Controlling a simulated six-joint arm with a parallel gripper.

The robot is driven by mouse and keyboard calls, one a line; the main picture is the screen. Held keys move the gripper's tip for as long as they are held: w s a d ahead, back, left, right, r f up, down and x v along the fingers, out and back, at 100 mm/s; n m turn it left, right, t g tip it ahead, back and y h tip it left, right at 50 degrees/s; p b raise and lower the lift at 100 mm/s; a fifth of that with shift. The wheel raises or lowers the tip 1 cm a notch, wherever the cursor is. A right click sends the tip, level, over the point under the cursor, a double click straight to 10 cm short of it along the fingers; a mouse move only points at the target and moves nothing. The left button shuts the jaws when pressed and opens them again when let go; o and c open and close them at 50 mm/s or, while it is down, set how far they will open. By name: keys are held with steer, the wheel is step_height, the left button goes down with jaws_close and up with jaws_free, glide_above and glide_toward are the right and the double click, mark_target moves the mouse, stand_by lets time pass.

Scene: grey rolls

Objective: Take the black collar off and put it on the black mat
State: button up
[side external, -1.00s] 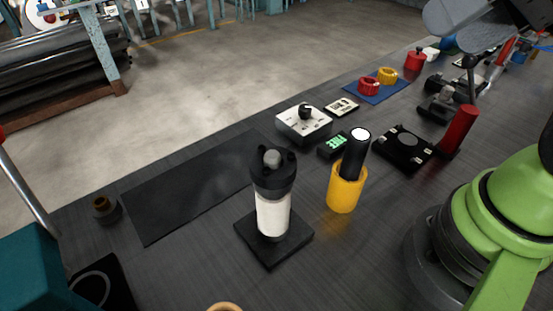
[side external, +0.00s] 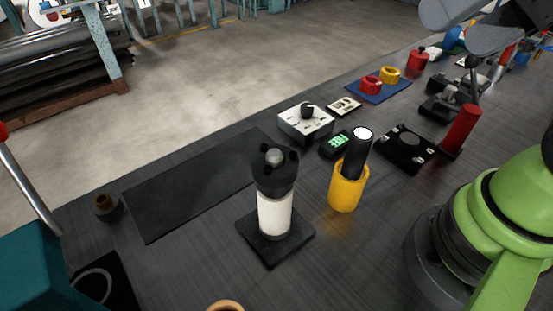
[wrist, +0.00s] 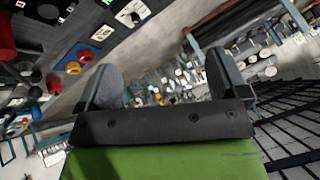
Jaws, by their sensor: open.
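The black collar (side external: 274,172) sits around the top of an upright white roll (side external: 274,214). A grey stub (side external: 274,156) shows in its top, with dark knobs around it. The roll stands on a square black base (side external: 252,240). The black mat (side external: 185,190) lies flat and empty to the left of the roll. My gripper (side external: 466,28) is high at the upper right in the side view, far from the collar. In the wrist view my gripper (wrist: 160,82) has its two grey fingers wide apart with nothing between them. I cannot make out the collar in the wrist view.
A yellow cup (side external: 346,190) holding a black cylinder stands close right of the roll. A white box with a knob (side external: 306,123) and a small green display (side external: 336,144) are behind. A small dark pot (side external: 107,207) stands left of the mat.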

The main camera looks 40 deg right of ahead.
steer(key=n+g+h, duration=0.2)
steer(key=n+g, duration=0.2)
steer(key=g, duration=0.3)
glide_toward(277, 154)
steer(key=shift+w+d+f, duration=0.25)
steer(key=shift+w, duration=0.15)
steer(key=shift+a+f, duration=0.15)
steer(key=shift+f, duration=0.2)
step_height(277, 154, down, 4)
steer(key=shift+f, duration=0.1)
steer(key=f, duration=0.5)
steer(key=shift+s+a+f, duration=0.1)
steer(key=shift+s+f, duration=0.1)
steer(key=shift+s, duration=0.1)
steer(key=c, duration=1.2)
step_height(277, 154, up, 10)
steer(key=shift+r, duration=0.1)
